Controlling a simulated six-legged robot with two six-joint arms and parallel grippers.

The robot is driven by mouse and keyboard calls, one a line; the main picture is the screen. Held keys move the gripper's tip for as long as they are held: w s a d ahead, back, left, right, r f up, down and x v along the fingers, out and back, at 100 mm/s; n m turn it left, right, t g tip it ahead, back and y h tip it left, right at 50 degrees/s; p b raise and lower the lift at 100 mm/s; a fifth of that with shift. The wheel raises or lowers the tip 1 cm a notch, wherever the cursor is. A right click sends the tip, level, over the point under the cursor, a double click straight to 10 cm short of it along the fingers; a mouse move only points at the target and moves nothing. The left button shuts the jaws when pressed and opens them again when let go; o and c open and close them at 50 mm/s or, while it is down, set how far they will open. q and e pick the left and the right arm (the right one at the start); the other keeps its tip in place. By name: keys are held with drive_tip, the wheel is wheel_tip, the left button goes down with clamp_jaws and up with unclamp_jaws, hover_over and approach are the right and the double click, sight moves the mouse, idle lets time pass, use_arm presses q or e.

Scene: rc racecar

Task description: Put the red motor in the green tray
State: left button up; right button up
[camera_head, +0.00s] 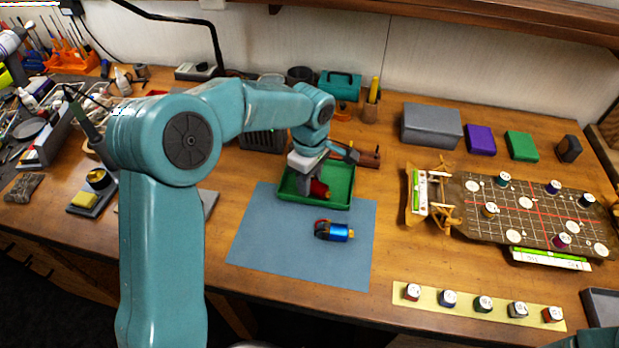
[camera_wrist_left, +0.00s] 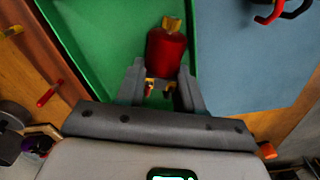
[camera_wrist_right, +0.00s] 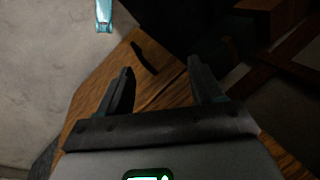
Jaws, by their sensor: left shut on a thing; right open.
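The red motor (camera_head: 319,189) is over the green tray (camera_head: 340,197) on the blue mat. My left gripper (camera_head: 306,182) reaches down into the tray area and is shut on the motor. In the left wrist view the red motor (camera_wrist_left: 166,54) sticks out beyond the fingers (camera_wrist_left: 160,88), with the green tray (camera_wrist_left: 110,45) behind it. I cannot tell whether the motor touches the tray floor. My right gripper (camera_wrist_right: 160,72) is open and empty in the right wrist view, away from the tray.
A blue motor (camera_head: 336,231) lies on the blue mat (camera_head: 270,250) in front of the tray. A reddish-brown block (camera_head: 369,156) and a black slotted box (camera_head: 262,139) stand behind the tray. A perforated board (camera_head: 480,215) with small cans lies to the right.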

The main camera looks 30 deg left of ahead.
use_arm(q)
drive_tip(key=shift+f, duration=0.2)
drive_tip(key=o, duration=0.9)
drive_tip(key=shift+c, duration=0.2)
wheel_tip(320, 180, up, 12)
drive_tip(key=shift+r, duration=0.25)
drive_tip(key=shift+d, duration=0.1)
drive_tip(key=shift+s+f, duration=0.1)
drive_tip(key=shift+s, duration=0.05)
